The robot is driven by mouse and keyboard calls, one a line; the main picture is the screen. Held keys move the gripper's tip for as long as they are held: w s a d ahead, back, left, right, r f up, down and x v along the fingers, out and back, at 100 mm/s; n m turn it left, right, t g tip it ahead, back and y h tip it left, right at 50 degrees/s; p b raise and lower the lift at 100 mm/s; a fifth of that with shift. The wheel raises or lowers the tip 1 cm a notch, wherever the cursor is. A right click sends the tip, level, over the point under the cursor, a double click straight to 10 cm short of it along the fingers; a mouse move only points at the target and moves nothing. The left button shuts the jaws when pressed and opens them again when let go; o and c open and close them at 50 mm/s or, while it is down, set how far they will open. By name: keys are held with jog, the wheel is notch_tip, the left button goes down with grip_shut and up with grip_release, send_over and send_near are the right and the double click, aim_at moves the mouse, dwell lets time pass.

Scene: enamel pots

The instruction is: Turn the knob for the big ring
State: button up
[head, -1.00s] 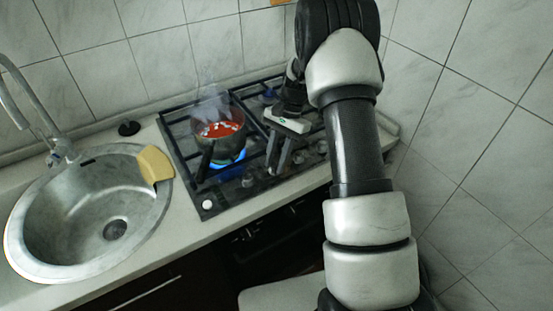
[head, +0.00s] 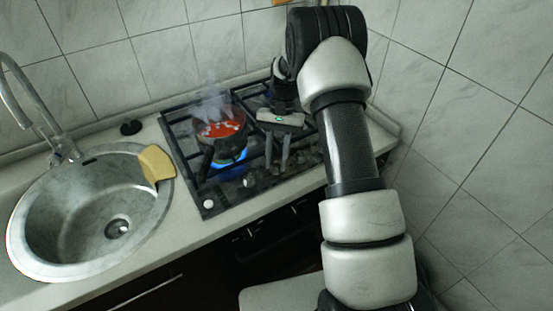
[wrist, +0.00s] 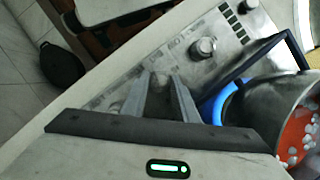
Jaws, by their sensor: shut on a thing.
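My gripper (head: 276,168) reaches down to the front right part of the black gas hob (head: 206,190). In the wrist view my gripper (wrist: 158,86) is shut on a grey knob (wrist: 159,77), with one finger on each side. A second knob (wrist: 203,48) stands free beside it on the control strip. A dark pot (head: 230,148) with red food stands on a burner with a blue flame (head: 231,166) under it. The pot also shows in the wrist view (wrist: 262,108). My arm hides part of the hob's right side.
A sink (head: 60,225) lies to the left, with a yellow sponge (head: 156,163) on its rim. A tiled wall (head: 460,150) stands close to the right of my arm.

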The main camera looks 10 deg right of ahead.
jog(key=o, duration=1.1)
jog(key=shift+c, duration=0.2)
jog(key=shift+r, duration=0.1)
jog(key=p+v, duration=0.1)
jog(key=v, duration=1.6)
jog(key=shift+d+r, duration=0.1)
jog(key=shift+r, duration=0.1)
